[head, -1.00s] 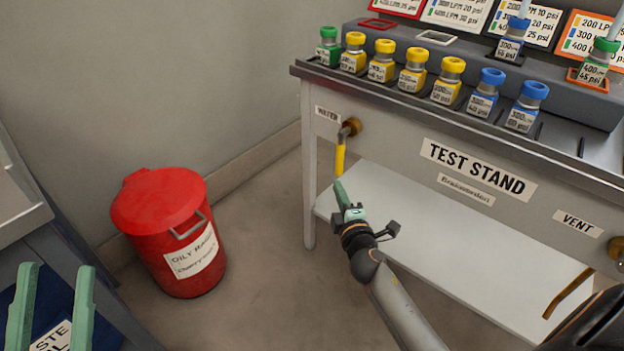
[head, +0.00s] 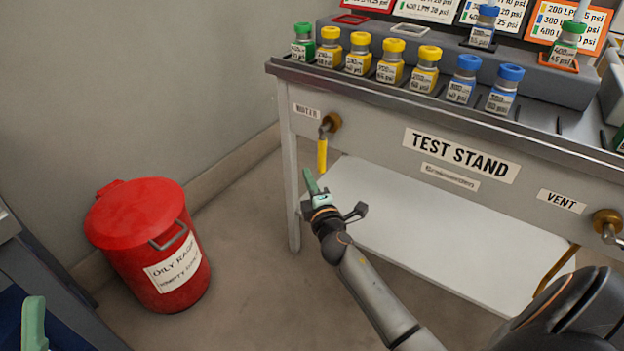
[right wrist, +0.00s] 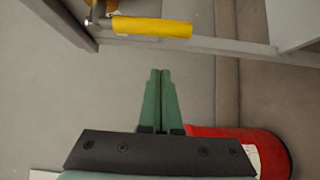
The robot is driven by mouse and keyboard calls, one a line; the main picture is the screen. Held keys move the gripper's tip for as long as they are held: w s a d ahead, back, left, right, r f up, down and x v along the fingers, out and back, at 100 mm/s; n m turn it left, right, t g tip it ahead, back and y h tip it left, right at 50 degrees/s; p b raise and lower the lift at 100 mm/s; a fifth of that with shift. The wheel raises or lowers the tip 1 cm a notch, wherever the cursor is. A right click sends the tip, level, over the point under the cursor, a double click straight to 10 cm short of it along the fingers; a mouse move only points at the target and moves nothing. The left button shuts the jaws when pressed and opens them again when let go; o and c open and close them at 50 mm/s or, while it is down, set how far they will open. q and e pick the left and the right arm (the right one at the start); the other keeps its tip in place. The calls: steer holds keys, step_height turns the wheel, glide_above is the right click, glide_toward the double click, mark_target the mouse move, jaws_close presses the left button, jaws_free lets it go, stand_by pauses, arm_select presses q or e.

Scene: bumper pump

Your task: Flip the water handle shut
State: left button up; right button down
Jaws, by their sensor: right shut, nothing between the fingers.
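The water handle (head: 322,155) is a yellow lever hanging straight down from a brass valve below the WATER label on the test stand's front. In the right wrist view the handle (right wrist: 152,26) lies across the top, beyond my fingertips. My right gripper (head: 308,176) is shut and empty, close to the handle's lower end and slightly left of it in the head view. A gap shows between the fingertips (right wrist: 160,72) and the handle in the wrist view. One green finger of my left gripper (head: 34,325) shows at the lower left, with no finger against it; the other is out of frame.
The test stand (head: 380,140) carries several capped bottles on top and has a white lower shelf (head: 400,220). The vent valve (head: 607,222) is at the right. A red waste can (head: 150,245) stands at left. The floor between can and stand is clear.

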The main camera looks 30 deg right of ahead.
mark_target(322, 156)
steer(key=shift+w+d+b, duration=0.3)
steer(key=shift+w+d, duration=0.65)
steer(key=shift+d, duration=0.2)
steer(key=shift+w+d+b, duration=0.25)
steer(key=shift+w+d, duration=0.7)
steer(key=shift+d, duration=0.2)
